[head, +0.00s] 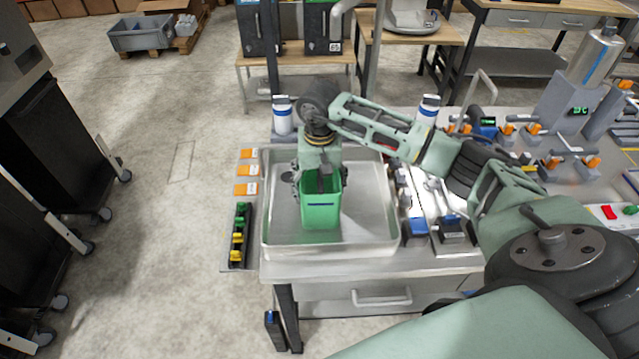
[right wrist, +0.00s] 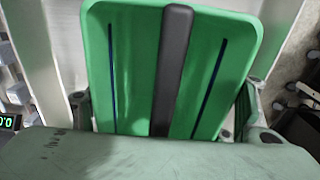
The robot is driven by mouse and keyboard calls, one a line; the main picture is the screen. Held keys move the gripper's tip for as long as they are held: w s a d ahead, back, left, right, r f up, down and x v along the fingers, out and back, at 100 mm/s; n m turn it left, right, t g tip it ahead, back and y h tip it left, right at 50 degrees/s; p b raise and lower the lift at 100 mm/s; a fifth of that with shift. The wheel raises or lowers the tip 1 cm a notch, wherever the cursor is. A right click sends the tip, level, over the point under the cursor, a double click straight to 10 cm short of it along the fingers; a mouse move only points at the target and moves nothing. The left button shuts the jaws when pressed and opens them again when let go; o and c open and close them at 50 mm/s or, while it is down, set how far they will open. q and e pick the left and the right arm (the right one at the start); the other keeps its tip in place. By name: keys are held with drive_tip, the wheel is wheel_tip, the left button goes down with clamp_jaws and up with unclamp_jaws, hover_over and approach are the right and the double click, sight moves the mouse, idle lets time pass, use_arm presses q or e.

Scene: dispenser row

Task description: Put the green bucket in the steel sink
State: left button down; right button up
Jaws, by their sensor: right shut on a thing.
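The green bucket (head: 320,212) is upright inside the outline of the steel sink (head: 372,238) in the head view. I cannot tell whether its base touches the sink floor. The right gripper's fingers (right wrist: 165,112) show at both sides of the bucket. My left gripper is not in view.
Orange-and-white labels (head: 246,171) and a dark rack with yellow and green pieces (head: 238,238) lie left of the sink. Blue-banded white bottles (head: 282,117) stand behind it. Blue-and-dark tools (head: 417,227) and a dispenser row (head: 560,165) are to the right.

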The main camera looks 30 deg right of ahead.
drive_tip(key=shift+f, duration=0.15)
drive_tip(key=o, duration=1.3)
drive_tip(key=shift+r, duration=0.4)
wheel_tip(320, 180, up, 11)
drive_tip(key=b, duration=0.4)
drive_tip(key=shift+f+b, duration=0.2)
drive_tip(key=shift+b, duration=0.1)
drive_tip(key=shift+r, duration=0.5)
